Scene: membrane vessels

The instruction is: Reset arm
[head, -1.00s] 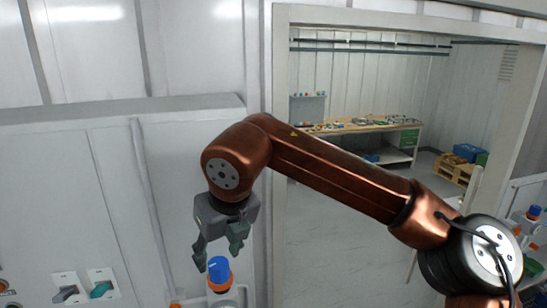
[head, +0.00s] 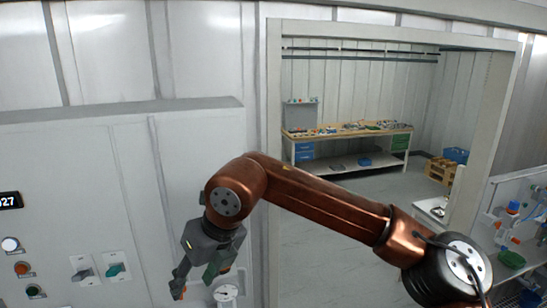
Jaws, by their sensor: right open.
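My right arm (head: 320,205), copper-coloured, comes in from the lower right and reaches across the doorway to the left. Its dark grey right gripper (head: 195,281) hangs downward in front of the pale wall panel. The fingers are apart and I see nothing between them. My left gripper is out of view.
A grey control panel with a green switch (head: 115,271) and several buttons is at the left. A rack with a blue-capped fitting (head: 514,206) is at the right.

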